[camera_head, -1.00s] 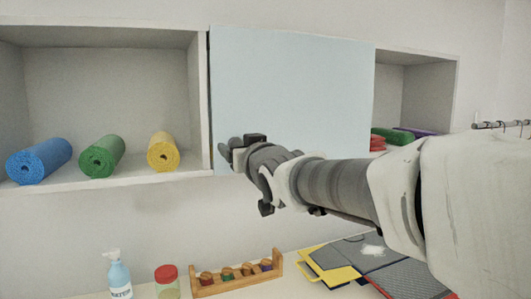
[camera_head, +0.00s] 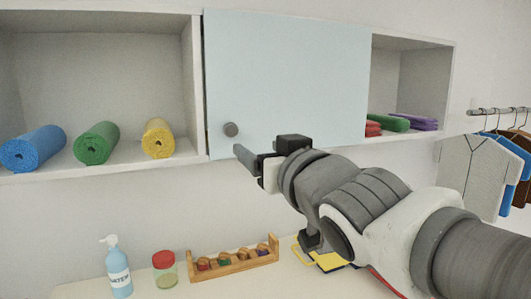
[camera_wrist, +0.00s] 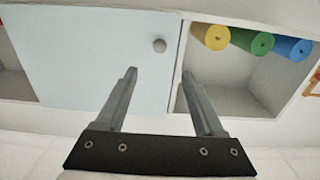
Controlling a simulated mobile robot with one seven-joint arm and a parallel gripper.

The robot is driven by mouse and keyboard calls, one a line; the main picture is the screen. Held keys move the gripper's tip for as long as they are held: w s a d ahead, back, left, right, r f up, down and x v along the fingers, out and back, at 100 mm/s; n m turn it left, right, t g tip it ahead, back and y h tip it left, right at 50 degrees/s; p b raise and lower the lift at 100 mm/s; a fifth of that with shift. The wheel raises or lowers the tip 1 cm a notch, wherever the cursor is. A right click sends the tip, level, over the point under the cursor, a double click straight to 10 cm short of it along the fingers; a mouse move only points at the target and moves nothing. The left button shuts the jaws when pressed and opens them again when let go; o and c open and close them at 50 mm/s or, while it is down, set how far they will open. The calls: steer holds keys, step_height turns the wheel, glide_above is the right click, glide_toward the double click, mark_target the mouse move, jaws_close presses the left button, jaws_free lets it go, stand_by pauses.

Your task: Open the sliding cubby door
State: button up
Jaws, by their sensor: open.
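The pale blue sliding door (camera_head: 290,75) covers the middle of the wall cubby. The open left bay and part of the right bay show on either side of it. A round grey knob (camera_head: 231,129) sits near the door's lower left corner. My gripper (camera_head: 242,158) is just below and right of the knob in the head view, open and empty. In the wrist view the door (camera_wrist: 95,55) is on the left and the knob (camera_wrist: 159,45) shows beyond my open fingers (camera_wrist: 160,75), apart from them.
The left bay (camera_head: 95,70) holds blue, green and yellow rolls. Below, a counter holds a blue bottle (camera_head: 118,270), a jar (camera_head: 165,270) and a wooden rack (camera_head: 232,260). Clothes (camera_head: 480,172) hang at right.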

steer(key=shift+v, duration=0.85)
steer(key=s+d+f+m+g+h, duration=0.35)
steer(key=d+f+h, duration=0.25)
steer(key=d+f, duration=0.5)
steer(key=s+d+f+m+g+h+p, duration=0.1)
steer(key=s+d+f+g, duration=0.1)
steer(key=s+f+g, duration=0.5)
steer(key=s+f, duration=0.4)
steer(key=f, duration=0.1)
steer(key=shift+d, duration=0.3)
